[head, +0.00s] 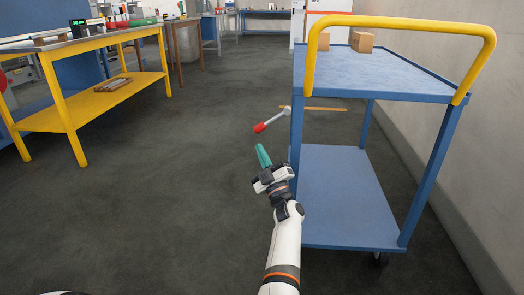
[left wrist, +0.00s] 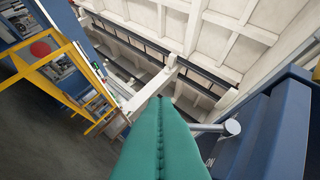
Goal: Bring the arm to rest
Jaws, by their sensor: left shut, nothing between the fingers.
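My left arm reaches up from the bottom of the head view, and my left gripper (head: 263,155) is in front of the blue cart's left side. Its teal fingers are together with nothing between them. In the left wrist view the teal fingers (left wrist: 160,145) fill the lower middle, pressed along one seam and tilted toward the ceiling. My right gripper is not in view.
A blue cart (head: 345,190) with a yellow handle (head: 400,22) stands right of the gripper. A red-tipped rod (head: 272,122) is just beyond the fingertips, by the cart's post. Small boxes (head: 362,41) sit on top. A yellow bench (head: 90,40) is left; floor between is clear.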

